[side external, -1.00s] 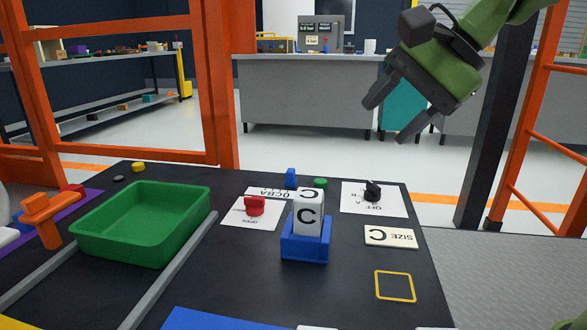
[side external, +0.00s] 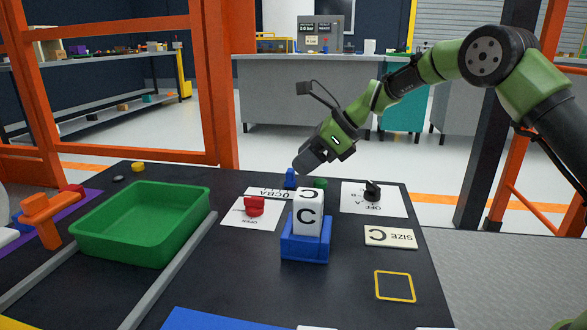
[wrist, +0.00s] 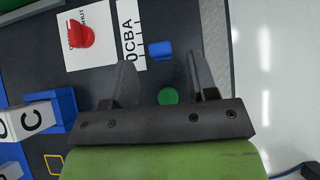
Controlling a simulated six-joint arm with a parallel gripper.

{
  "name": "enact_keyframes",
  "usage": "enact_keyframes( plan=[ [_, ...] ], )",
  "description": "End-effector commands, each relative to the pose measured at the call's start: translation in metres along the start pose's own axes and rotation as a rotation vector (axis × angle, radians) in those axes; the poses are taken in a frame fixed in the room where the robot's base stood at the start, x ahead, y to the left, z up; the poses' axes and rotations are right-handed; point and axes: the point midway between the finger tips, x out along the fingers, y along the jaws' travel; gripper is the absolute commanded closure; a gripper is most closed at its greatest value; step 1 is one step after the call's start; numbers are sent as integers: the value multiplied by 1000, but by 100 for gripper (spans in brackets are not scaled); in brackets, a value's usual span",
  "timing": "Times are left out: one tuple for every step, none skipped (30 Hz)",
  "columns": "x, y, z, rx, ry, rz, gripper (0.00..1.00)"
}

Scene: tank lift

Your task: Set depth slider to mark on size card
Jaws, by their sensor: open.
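The size card (side external: 390,237) lies flat at the right of the dark table and shows a large C with the word SIZE. The depth slider's blue knob (side external: 290,178) stands at the back of the table, at the end of a white scale card (side external: 262,191) lettered 0, C, B, A. My gripper (side external: 308,165) is open and empty above the back of the table. In the wrist view the knob appears between its fingertips (wrist: 160,60), apart from them.
A green round button (side external: 320,183) is close to the knob. A blue stand (side external: 305,248) holds a white C block (side external: 308,216) in front. A red knob (side external: 254,206) and a black knob (side external: 372,191) sit on cards either side. A green tray (side external: 140,250) is at left.

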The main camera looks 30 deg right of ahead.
Motion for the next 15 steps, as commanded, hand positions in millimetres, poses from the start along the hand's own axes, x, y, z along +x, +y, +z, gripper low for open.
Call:
enact_keyframes(
  plan=[
    [10,1,0,-2,1,3,47],
    [15,1,-1,-2,2,3,47],
    [20,1,0,-3,1,2,47],
    [24,1,0,-2,2,2,47],
    [27,1,0,-2,1,2,47],
    [30,0,0,-2,1,2,47],
    [33,0,0,-1,1,2,47],
    [34,0,0,-1,1,1,47],
    [36,0,0,-2,0,0,47],
    [37,0,0,-2,0,0,47],
    [37,0,0,-3,0,0,47],
    [38,0,0,-3,0,-1,47],
    [38,0,0,-3,0,-1,47],
    [38,0,0,-3,0,-1,47],
    [38,0,0,-3,0,-1,47]
  ],
)
